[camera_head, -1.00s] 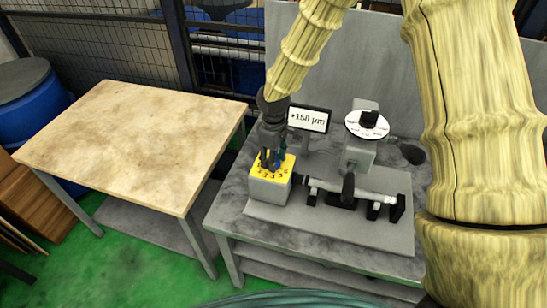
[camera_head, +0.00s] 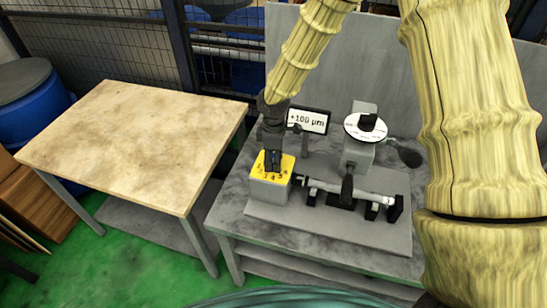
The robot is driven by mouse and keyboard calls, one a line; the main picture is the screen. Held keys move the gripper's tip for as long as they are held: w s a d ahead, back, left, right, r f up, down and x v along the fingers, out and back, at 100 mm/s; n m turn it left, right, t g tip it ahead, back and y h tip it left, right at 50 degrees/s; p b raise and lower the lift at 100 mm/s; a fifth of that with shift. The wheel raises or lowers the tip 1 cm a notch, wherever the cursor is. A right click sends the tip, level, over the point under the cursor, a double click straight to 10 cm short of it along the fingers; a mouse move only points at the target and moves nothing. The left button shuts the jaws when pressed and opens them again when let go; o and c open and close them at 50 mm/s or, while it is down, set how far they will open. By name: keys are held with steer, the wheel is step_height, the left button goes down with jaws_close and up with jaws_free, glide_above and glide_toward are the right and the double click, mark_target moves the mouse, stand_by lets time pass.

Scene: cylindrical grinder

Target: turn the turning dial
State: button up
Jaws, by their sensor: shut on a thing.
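A second dial with a white disc (camera_head: 366,127) stands on a grey post right of the display. A shaft (camera_head: 350,193) lies across black supports in front. A wooden table (camera_head: 130,140) stands at the left, its top clear. A mesh fence (camera_head: 225,60) is behind.

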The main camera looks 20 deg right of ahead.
steer(key=shift+n, duration=0.3)
steer(key=o, duration=1)
steer(key=shift+d, duration=0.1)
step_height(320, 180, up, 12)
stand_by(0.3)
stand_by(0.4)
